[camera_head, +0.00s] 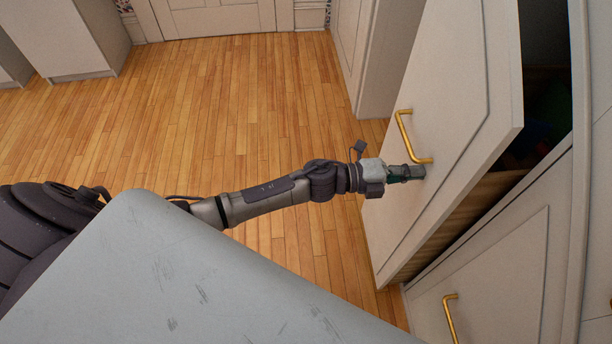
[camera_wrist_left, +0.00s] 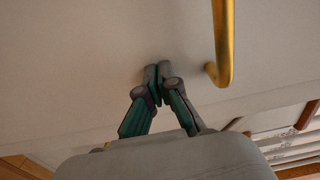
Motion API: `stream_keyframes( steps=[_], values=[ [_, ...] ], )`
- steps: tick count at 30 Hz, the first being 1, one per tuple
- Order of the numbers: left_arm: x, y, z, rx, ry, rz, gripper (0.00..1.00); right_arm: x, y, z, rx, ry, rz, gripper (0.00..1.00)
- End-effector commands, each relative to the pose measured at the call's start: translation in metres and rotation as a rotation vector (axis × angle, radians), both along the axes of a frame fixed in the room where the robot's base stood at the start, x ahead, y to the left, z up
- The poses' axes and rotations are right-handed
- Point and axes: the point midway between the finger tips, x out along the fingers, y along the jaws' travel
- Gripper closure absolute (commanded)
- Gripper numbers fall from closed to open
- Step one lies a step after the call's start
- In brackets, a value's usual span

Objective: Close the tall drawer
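The tall drawer (camera_head: 455,110) stands pulled out from the cabinet on the right, with a dark gap behind its white front panel. Its brass handle (camera_head: 405,135) is on the front and also shows in the left wrist view (camera_wrist_left: 224,45). My left gripper (camera_head: 418,172) is at the drawer front, close beside the lower end of the handle. In the left wrist view its fingertips (camera_wrist_left: 158,72) are together, at or very near the panel, with the handle to their right and nothing between them. My right gripper is not in view.
Another white front (camera_head: 490,285) with a brass handle (camera_head: 451,318) sits below the drawer and looks closed. Wooden floor (camera_head: 230,110) lies open on the left. A white door (camera_head: 218,16) and cabinets (camera_head: 65,35) stand at the back.

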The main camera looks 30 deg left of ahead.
Motion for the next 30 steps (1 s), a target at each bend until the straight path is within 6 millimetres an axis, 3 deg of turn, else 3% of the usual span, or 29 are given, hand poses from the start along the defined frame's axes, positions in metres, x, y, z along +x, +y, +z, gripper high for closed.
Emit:
stream_keyframes(
  steps=[15, 30],
  values=[
    [0.046, -0.069, -0.001, 0.000, -0.001, 0.000, 1.00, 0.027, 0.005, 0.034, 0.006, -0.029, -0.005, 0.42],
    [0.061, -0.090, 0.001, -0.001, -0.001, 0.001, 1.00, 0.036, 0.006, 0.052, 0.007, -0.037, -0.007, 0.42]
  ],
)
